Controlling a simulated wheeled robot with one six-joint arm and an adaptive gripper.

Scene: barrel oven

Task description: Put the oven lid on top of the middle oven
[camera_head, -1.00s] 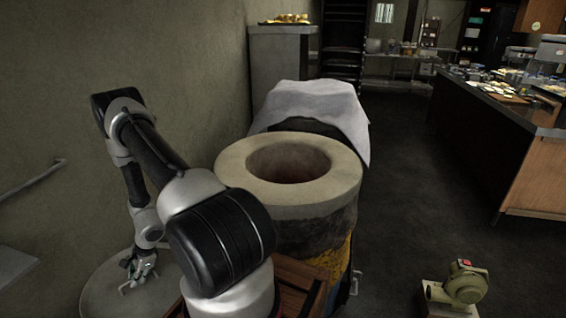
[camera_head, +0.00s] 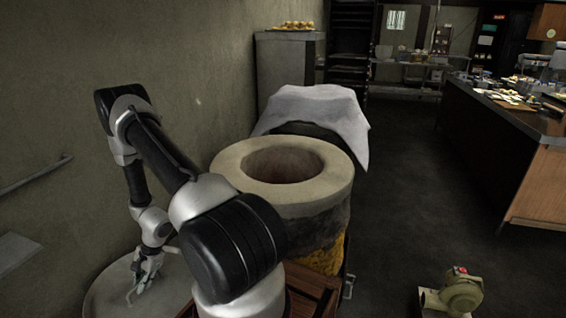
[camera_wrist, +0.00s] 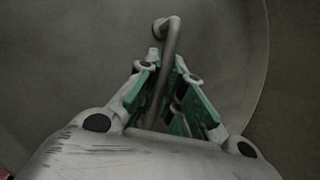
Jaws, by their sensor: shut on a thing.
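The oven lid (camera_head: 108,293) is a round grey disc at the lower left of the head view, partly hidden by my arm and cut off by the frame's bottom edge. In the wrist view the lid (camera_wrist: 75,60) fills most of the picture, with a bent metal handle (camera_wrist: 168,45) rising from it. My gripper (camera_wrist: 168,95) is shut on this handle, with the green pads on either side. It also shows in the head view (camera_head: 142,278), over the lid. The middle oven (camera_head: 325,190) stands to the right of my arm, a pale round barrel with an open, uncovered top.
Another barrel under a white cloth (camera_head: 318,110) stands just behind the open oven. A wall with a handrail (camera_head: 35,175) is close on the left. A small blower (camera_head: 460,293) sits on the floor at lower right. Open floor lies between the ovens and the counter (camera_head: 520,150).

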